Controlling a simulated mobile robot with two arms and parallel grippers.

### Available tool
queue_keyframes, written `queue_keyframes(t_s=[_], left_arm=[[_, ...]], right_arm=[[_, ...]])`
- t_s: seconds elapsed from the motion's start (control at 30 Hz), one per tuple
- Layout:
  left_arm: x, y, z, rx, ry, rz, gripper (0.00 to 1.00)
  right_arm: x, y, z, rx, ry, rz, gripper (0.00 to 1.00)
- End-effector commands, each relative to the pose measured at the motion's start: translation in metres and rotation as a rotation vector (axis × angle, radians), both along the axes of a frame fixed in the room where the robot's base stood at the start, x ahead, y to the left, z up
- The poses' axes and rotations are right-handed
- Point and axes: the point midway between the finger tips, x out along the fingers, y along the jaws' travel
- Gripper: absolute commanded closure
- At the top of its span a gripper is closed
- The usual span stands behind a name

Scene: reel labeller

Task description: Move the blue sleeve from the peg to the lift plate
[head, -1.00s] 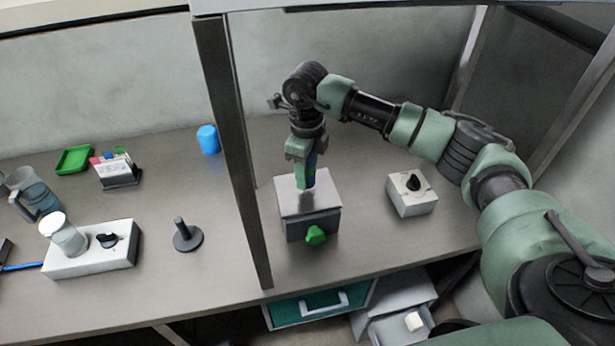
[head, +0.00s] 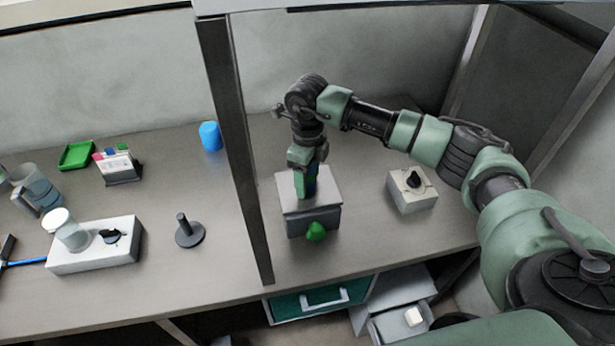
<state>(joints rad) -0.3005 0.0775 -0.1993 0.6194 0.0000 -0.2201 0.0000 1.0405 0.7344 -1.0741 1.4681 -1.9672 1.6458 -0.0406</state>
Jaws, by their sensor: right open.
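The lift plate (head: 328,180) is the pale square top of a grey box with a green knob (head: 316,231) on its front. My right gripper (head: 306,191) points down over the plate, its green fingers low at the plate's surface. A dark blue piece, seemingly the blue sleeve (head: 312,172), shows between or beside the fingers; they hide most of it. The jaws are open; whether the sleeve touches the plate is hard to tell. The peg (head: 183,222), a dark post on a round base, stands bare to the left. My left gripper is not in view.
A dark upright post (head: 237,150) stands between the peg and the lift plate. A bright blue cylinder (head: 209,136) stands behind it. A box with a black knob (head: 412,190) is at right. A white box (head: 95,250) with a jar is at left.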

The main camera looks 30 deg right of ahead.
Motion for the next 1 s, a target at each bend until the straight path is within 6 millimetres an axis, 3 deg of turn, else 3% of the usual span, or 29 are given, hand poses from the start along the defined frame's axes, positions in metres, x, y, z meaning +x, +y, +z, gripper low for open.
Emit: queue_keyframes(t_s=[0.03,0.17,0.6,0.8,1.0], left_arm=[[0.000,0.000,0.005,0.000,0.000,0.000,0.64],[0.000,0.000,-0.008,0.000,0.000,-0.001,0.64],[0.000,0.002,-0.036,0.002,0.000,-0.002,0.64],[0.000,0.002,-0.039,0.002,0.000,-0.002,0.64],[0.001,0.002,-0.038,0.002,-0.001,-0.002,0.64]], right_arm=[[0.000,0.000,0.005,0.000,0.000,0.000,0.40],[0.002,0.000,0.018,-0.001,-0.006,-0.001,0.40],[0.001,0.000,0.106,0.000,-0.004,-0.001,0.40],[0.000,0.000,0.121,0.001,-0.001,0.000,0.40],[0.000,0.000,0.123,0.000,0.000,0.000,0.40]])
